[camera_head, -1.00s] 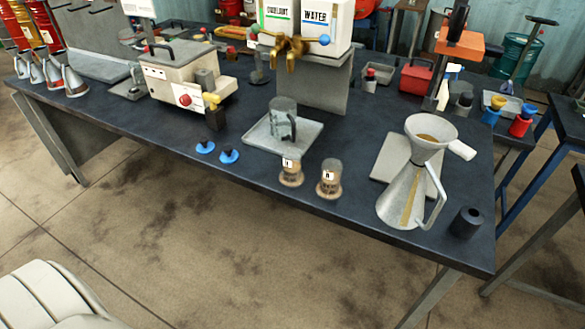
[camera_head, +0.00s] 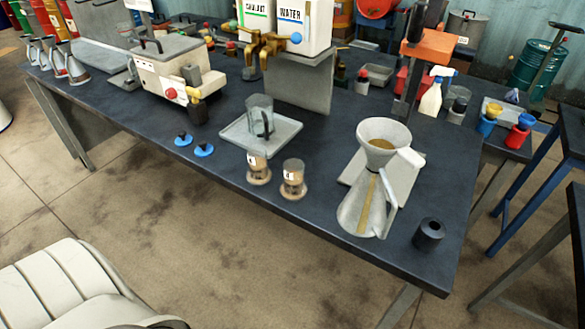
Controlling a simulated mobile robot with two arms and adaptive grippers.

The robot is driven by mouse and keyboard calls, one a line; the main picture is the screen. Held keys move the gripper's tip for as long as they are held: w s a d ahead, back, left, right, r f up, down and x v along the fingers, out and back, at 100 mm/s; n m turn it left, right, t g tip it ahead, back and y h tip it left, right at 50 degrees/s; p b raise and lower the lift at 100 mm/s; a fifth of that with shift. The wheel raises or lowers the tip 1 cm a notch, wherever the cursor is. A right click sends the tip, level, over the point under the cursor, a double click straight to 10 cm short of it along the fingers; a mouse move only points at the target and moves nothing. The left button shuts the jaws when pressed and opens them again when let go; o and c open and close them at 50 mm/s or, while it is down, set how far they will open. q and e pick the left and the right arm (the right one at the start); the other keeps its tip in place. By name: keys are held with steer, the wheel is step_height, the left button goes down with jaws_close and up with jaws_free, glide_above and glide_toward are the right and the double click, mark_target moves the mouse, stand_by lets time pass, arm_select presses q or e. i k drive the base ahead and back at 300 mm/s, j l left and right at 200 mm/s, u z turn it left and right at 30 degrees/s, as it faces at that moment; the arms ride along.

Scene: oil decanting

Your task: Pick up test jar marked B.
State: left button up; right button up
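Two small jars with brown contents and pale labels stand side by side at the front edge of the dark bench: a left jar (camera_head: 258,171) and a right jar (camera_head: 292,180). Both are upright and slightly apart. Their label letters are too small to read for sure, so I cannot tell which is B. Neither of my grippers is in view.
A clear jug (camera_head: 261,117) stands on a grey tray (camera_head: 287,131) behind the jars. Two blue-based stoppers (camera_head: 203,150) lie to their left. A metal can with a funnel (camera_head: 383,135) and a black cylinder (camera_head: 429,234) stand to their right.

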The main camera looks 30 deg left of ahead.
mark_target(258, 174)
steer(key=i+l+u, duration=0.1)
steer(key=u, duration=0.25)
steer(key=l+u, duration=0.7)
steer(key=i+j, duration=0.05)
steer(key=j, duration=0.05)
